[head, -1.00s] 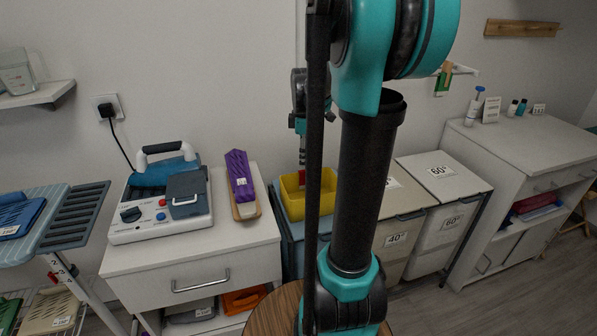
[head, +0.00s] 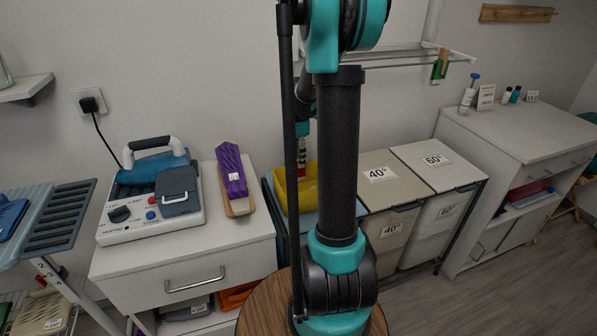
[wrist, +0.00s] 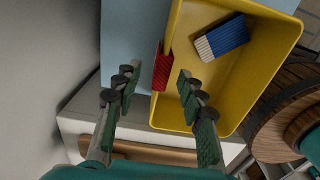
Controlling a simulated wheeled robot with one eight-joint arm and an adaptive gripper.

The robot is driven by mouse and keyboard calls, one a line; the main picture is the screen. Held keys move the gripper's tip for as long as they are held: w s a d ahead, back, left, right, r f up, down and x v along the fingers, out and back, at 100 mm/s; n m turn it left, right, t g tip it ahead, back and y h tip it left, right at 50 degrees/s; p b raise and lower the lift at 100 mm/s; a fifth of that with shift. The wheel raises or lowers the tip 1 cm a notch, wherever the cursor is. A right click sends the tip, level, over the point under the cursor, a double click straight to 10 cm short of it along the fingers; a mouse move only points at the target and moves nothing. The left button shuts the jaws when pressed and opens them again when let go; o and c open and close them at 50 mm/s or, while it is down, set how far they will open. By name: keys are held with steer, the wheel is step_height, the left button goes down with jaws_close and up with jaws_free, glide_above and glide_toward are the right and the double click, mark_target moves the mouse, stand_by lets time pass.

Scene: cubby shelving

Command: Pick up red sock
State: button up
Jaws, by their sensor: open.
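The red sock (wrist: 162,68) is a narrow ribbed red piece at the left wall of the yellow bin (wrist: 285,62) in the wrist view. It seems to hang over that rim; its lower part is hard to make out. My gripper (wrist: 157,80) is open, with a green-padded finger on each side of the sock in the picture. The right finger overlaps the inside of the bin and the left finger is outside it. I cannot tell how far the fingertips are above the sock. In the head view the yellow bin (head: 281,190) is partly hidden behind my arm.
A blue and white item (wrist: 222,38) lies inside the bin. The bin stands on a light-blue lid (wrist: 126,45). In the head view, lidded hampers (head: 398,180) stand to its right. A white cabinet (head: 245,254) holds a purple item (head: 232,170) and a blue-grey machine (head: 150,215).

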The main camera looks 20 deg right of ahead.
mark_target(299, 172)
steer(key=shift+s+f, duration=0.15)
steer(key=shift+f, duration=2.9)
jaws_close()
steer(key=shift+r, duration=0.15)
